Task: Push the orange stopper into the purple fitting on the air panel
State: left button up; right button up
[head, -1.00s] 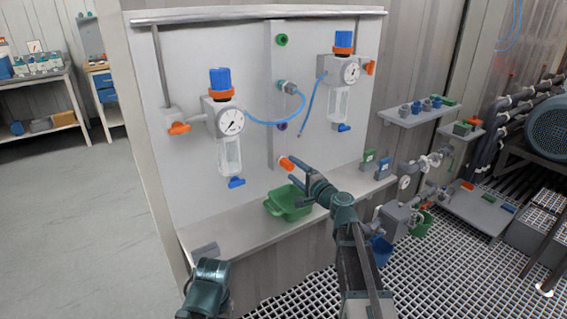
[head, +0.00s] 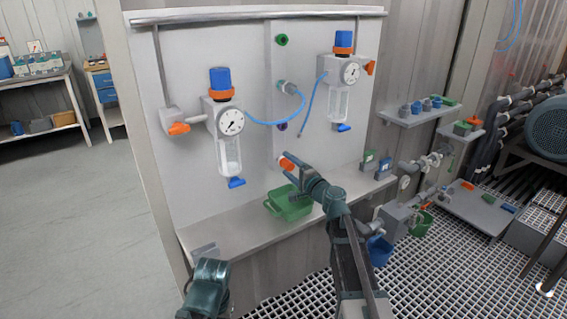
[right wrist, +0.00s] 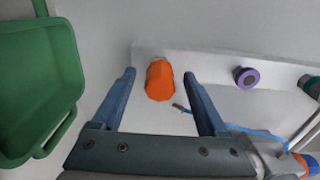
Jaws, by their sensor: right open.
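The orange stopper (head: 286,163) sticks out at the lower end of the panel's vertical strip. My right gripper (right wrist: 159,76) is open, and in the right wrist view the stopper (right wrist: 160,82) shows between its two fingertips, with a gap on each side. I cannot tell how deep the stopper lies between the fingers. The purple fitting (head: 282,126) is on the same strip above the stopper. In the right wrist view the fitting (right wrist: 246,76) is right of the gripper, with a dark open centre. Only a teal part of my left arm shows at bottom left; its fingers are unseen.
A green bin (head: 289,203) stands on the ledge (head: 235,228) below the stopper. A gauge unit (head: 227,125) hangs to the left and another (head: 345,80) at upper right. A blue hose (head: 268,122) loops near the purple fitting. A green fitting (head: 281,40) tops the strip.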

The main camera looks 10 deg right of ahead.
aim_at(291, 168)
jog(key=shift+c, duration=0.2)
grip_shut()
dwell(0.4)
jog(key=shift+s, duration=0.15)
jog(key=shift+v, duration=2.9)
